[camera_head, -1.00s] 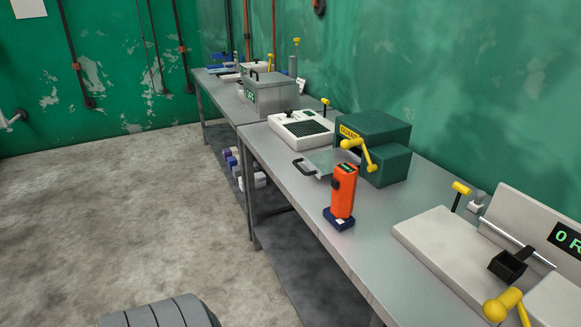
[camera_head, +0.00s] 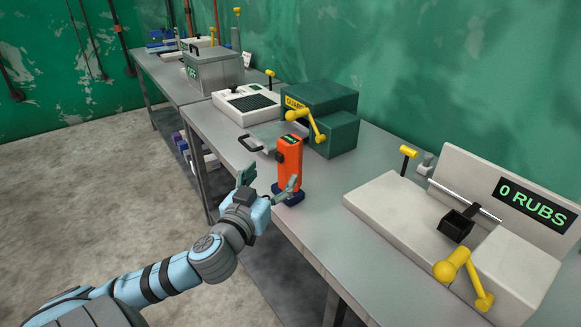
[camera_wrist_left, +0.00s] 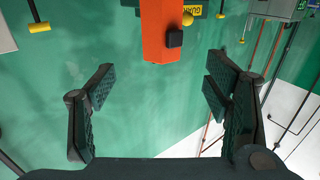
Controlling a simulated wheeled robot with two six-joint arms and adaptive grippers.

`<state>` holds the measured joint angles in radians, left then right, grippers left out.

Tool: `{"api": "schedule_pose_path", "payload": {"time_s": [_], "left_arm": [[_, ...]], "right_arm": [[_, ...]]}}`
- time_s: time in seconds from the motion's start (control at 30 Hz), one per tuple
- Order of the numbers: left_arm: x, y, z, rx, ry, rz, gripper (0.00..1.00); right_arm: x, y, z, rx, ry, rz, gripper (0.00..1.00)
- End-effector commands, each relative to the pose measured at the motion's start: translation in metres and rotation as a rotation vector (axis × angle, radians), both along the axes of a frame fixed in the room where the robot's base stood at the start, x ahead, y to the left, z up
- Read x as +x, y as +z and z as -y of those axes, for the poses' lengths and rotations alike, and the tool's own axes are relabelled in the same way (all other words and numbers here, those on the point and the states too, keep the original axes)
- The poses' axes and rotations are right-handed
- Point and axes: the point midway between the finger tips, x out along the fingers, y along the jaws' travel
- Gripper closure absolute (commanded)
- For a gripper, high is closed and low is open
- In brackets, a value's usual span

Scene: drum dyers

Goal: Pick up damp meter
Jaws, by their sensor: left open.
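The damp meter is taken to be the orange upright handheld device (camera_head: 289,165) with a small green display on top and a dark knob on its side. It stands in a dark blue base on the metal bench, near the front edge. My left gripper (camera_head: 267,186) is open just in front of it, its fingers apart. In the left wrist view the orange device (camera_wrist_left: 165,30) shows at the top centre, beyond the open fingers (camera_wrist_left: 160,92) and not between their tips. My right gripper is not in view.
The metal bench (camera_head: 330,225) runs along a green wall. A dark green machine with a yellow crank (camera_head: 335,105) stands behind the device. A white rub tester (camera_head: 400,215) is to the right. A grey lidded box (camera_head: 212,72) is further back.

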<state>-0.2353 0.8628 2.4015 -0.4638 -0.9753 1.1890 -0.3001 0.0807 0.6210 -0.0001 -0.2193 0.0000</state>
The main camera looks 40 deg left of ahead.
Motion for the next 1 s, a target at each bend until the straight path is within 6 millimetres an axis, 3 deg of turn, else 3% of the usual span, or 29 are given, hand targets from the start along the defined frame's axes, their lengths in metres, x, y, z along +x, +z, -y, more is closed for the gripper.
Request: {"api": "schedule_pose_path", "payload": {"time_s": [0.2, 0.43, 0.6, 0.87, 1.0], "left_arm": [[0.056, -0.001, -0.018, -0.007, 0.002, 0.002, 0.29], [0.084, -0.001, -0.027, -0.003, 0.0, -0.001, 0.29], [0.114, -0.001, -0.038, -0.005, -0.001, -0.002, 0.29], [0.121, -0.001, -0.04, -0.001, -0.004, -0.003, 0.29], [0.121, -0.001, -0.04, -0.001, -0.004, -0.003, 0.51]], "right_arm": [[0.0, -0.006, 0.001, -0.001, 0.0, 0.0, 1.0], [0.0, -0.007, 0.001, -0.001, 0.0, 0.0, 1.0], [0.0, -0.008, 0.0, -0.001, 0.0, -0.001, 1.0], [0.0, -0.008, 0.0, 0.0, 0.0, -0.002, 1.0], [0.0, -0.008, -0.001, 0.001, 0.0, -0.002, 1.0]]}}
